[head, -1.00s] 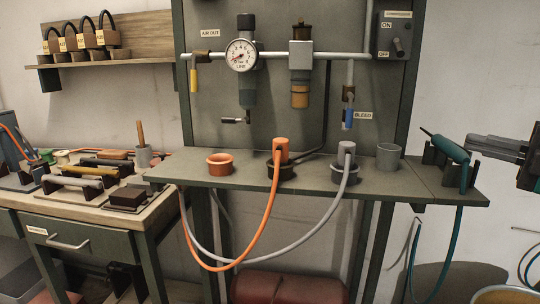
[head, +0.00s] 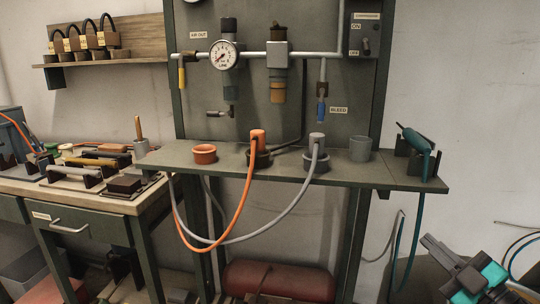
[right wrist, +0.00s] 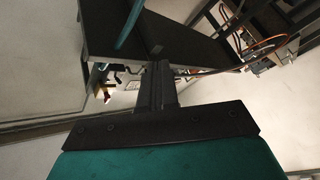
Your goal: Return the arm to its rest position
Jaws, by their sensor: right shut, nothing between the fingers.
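My right gripper (head: 436,248) is at the lower right of the head view, below and to the right of the shelf's right end. Its dark fingers point up and to the left, with teal parts of my arm behind them. In the right wrist view my right gripper (right wrist: 157,68) shows its fingers together, shut and empty. The teal tool (head: 415,140) stands in its dark holder on the shelf, apart from the gripper. My left gripper is not in view.
The shelf (head: 400,179) carries orange and grey hose ends in cups. A teal cable (head: 408,240) hangs from its right end, left of my gripper. A red tank (head: 278,281) lies below. A workbench (head: 128,207) with tools stands at left. Bare wall is at right.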

